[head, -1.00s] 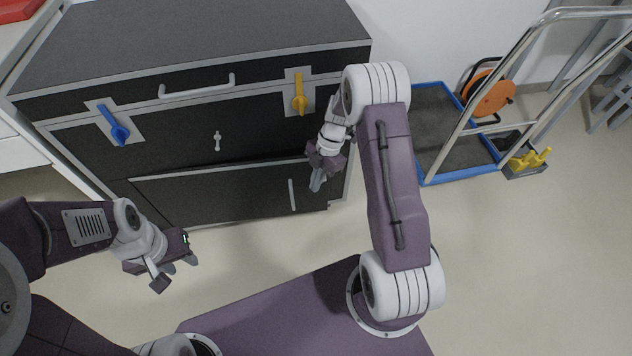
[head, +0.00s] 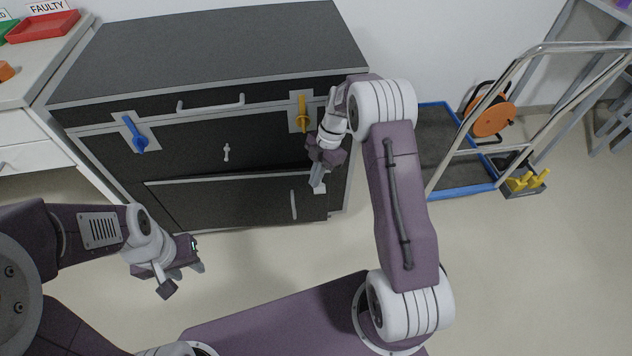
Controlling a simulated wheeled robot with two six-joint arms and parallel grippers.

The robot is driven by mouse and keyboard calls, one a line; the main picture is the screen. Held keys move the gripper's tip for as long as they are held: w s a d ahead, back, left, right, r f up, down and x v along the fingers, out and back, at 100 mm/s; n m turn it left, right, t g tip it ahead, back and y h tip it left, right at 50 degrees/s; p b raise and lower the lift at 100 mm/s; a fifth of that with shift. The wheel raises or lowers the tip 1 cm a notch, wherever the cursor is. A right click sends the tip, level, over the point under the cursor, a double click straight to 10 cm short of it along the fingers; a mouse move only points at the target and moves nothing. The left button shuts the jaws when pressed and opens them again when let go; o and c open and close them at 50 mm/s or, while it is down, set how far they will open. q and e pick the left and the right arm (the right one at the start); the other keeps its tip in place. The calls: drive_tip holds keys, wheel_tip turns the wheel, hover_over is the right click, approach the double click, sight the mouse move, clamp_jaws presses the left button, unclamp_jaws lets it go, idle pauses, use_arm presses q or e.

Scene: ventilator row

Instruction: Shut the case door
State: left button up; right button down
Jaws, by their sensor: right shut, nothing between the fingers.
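The case (head: 215,45) is a large dark grey cabinet with light trim. Its door (head: 235,203) is the low dark front panel with a short upright handle (head: 293,205) near its right end. My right gripper (head: 318,185) is shut and empty, pointing down by the front's right side, just right of and above the handle. I cannot tell whether it touches the door. My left gripper (head: 182,279) is open and empty, over the floor in front of the case's left part.
A blue latch (head: 135,136), a yellow latch (head: 302,112) and a long handle (head: 211,103) are on the upper front. A red tray (head: 43,27) sits on a white counter at left. A blue-edged trolley (head: 464,191) stands at right. Floor between is clear.

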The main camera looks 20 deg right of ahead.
drive_tip(key=s+d+f+m+t+h, duration=0.1)
drive_tip(key=d+m+t+h, duration=0.15)
drive_tip(key=d, duration=0.55)
drive_tip(key=s+d+f+m+t+h, duration=0.1)
drive_tip(key=s+d+m+t+h, duration=0.15)
drive_tip(key=d, duration=0.45)
drive_tip(key=s+a+r+m+t+y, duration=0.2)
drive_tip(key=a, duration=0.3)
drive_tip(key=s+a+r+m+t+y, duration=0.1)
drive_tip(key=s+a+r+y, duration=0.15)
drive_tip(key=a, duration=0.35)
drive_tip(key=w+f+b, duration=0.2)
drive_tip(key=w+f, duration=0.1)
drive_tip(key=w+a+f+b, duration=0.1)
drive_tip(key=w+f+b, duration=0.1)
drive_tip(key=w+f, duration=0.1)
drive_tip(key=w+f+b, duration=0.2)
drive_tip(key=w+f, duration=0.1)
drive_tip(key=shift+w+a, duration=0.2)
drive_tip(key=shift+w, duration=0.05)
drive_tip(key=shift+w+d, duration=0.1)
drive_tip(key=shift+w, duration=0.35)
drive_tip(key=shift+d, duration=0.1)
